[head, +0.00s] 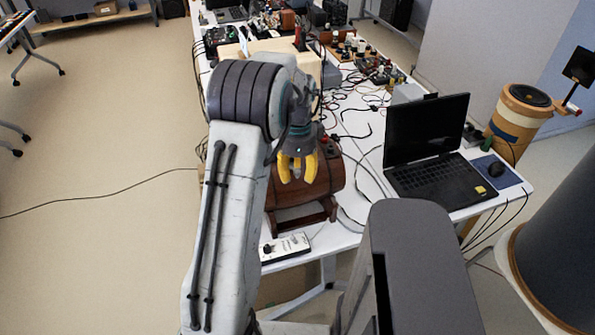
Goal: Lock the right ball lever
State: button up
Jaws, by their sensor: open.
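My gripper (297,178) has yellow fingers pointing down and spread apart, with nothing seen between them. It hangs in front of, or over, a brown barrel-shaped wooden speaker (335,171) on a wooden stand (303,218) at the near end of the white table. My gripper and arm hide part of the barrel. Small dark and red parts (328,145) sit on the barrel's top right. I cannot make out the right ball lever for certain. From this view I cannot tell whether my gripper touches the barrel.
A white control box (285,246) lies at the near edge. Cables (355,135) and electronics (370,65) crowd the table behind. A tan cylindrical speaker (518,120) stands right. Floor at left is mostly clear.

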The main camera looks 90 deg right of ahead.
aim_at(298, 170)
notch_tip(298, 170, up, 12)
dwell(0.7)
dwell(0.8)
